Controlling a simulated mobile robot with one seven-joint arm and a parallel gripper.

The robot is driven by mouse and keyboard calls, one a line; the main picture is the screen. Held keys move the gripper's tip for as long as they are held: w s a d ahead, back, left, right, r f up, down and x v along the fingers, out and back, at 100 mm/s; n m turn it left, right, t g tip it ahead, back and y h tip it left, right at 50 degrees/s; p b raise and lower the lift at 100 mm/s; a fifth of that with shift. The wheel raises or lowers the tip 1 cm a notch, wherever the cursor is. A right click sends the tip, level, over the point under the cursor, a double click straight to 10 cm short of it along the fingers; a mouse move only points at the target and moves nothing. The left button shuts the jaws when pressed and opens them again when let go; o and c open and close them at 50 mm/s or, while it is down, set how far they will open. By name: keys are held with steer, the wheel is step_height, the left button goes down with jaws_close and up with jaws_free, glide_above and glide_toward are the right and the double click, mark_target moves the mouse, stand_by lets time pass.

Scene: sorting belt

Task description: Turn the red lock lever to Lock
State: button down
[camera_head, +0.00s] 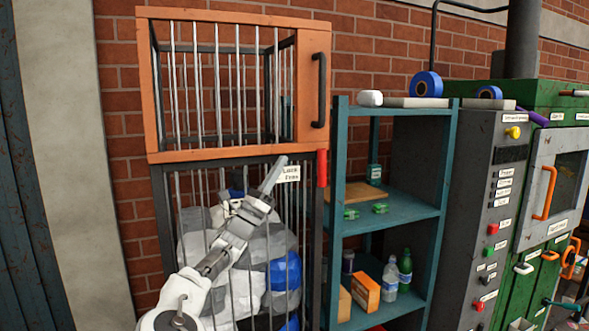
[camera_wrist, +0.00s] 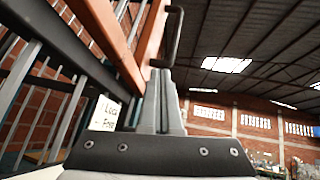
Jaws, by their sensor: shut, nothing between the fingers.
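The red lock lever (camera_head: 322,168) stands upright on the right post of the cage, just below the orange door frame. A white label (camera_head: 289,174) reading Lock and Free is to its left; it also shows in the wrist view (camera_wrist: 104,113). My gripper (camera_head: 280,162) is shut and empty, its fingers pointing up and right in front of the cage, near the label's left edge and left of the lever in the head view. In the wrist view the shut fingers (camera_wrist: 161,85) are in the middle. I cannot make out the lever there.
The orange-framed barred door (camera_head: 225,15) with a black handle (camera_head: 319,90) is above; the handle also shows in the wrist view (camera_wrist: 174,38). White and blue sacks (camera_head: 285,272) fill the lower cage. A teal shelf (camera_head: 400,212) with bottles and boxes stands close on the right.

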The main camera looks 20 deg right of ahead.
steer(key=shift+s+a+b, duration=0.15)
steer(key=shift+s+a, duration=0.1)
steer(key=shift+a, duration=0.8)
steer(key=shift+s+a+b, duration=0.15)
steer(key=shift+s+a, duration=0.05)
steer(key=shift+a, duration=0.8)
steer(key=s+d+f+m+g+y, duration=0.2)
steer(key=s+d+m+g, duration=0.2)
steer(key=d, duration=0.4)
steer(key=s+d+f+m+g+y, duration=0.2)
steer(key=s+d+m+g, duration=0.25)
steer(key=d, duration=0.35)
steer(key=s+d+f+m+g+y, duration=0.2)
steer(key=s+d+f+m+y, duration=0.4)
steer(key=s+f+y, duration=0.45)
steer(key=s+a+f+m+t+y, duration=0.2)
steer(key=s+a+m+y, duration=0.3)
steer(key=s+a, duration=0.7)
steer(key=s+a+f+m+t+y, duration=0.3)
steer(key=s+a+m+t+y, duration=0.2)
steer(key=s+a, duration=0.7)
steer(key=a+y, duration=0.2)
steer(key=a, duration=0.3)
